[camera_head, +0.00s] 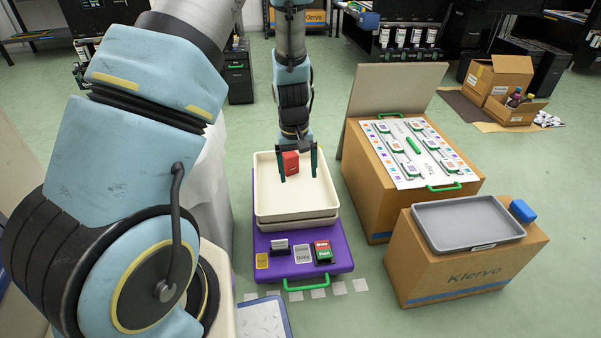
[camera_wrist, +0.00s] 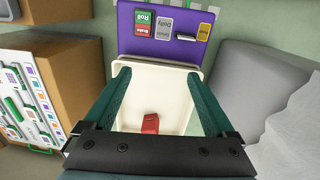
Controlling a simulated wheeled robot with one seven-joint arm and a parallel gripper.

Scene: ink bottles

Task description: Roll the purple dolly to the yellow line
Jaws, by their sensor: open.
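The purple dolly (camera_head: 332,258) stands on the floor in the middle of the head view, with cream trays (camera_head: 260,190) stacked on it. A green handle (camera_head: 306,289) is on its front edge. A red-and-green tag (camera_head: 322,251) sits at the dolly's front right; the dolly also shows in the wrist view (camera_wrist: 166,50). A red block (camera_wrist: 150,123) shows in the upper tray. My gripper (camera_head: 298,176) is open over the tray, pointing down, its dark green fingers apart and empty; they frame the tray in the wrist view (camera_wrist: 157,78). I cannot make out a yellow line.
Right of the dolly stand a cardboard box with a label board (camera_head: 408,150) and a lower box (camera_head: 462,267) with a grey tray (camera_head: 468,222). A row of pale floor squares (camera_head: 338,288) lies before the dolly. A grey-covered block (camera_wrist: 247,90) stands close on its other side.

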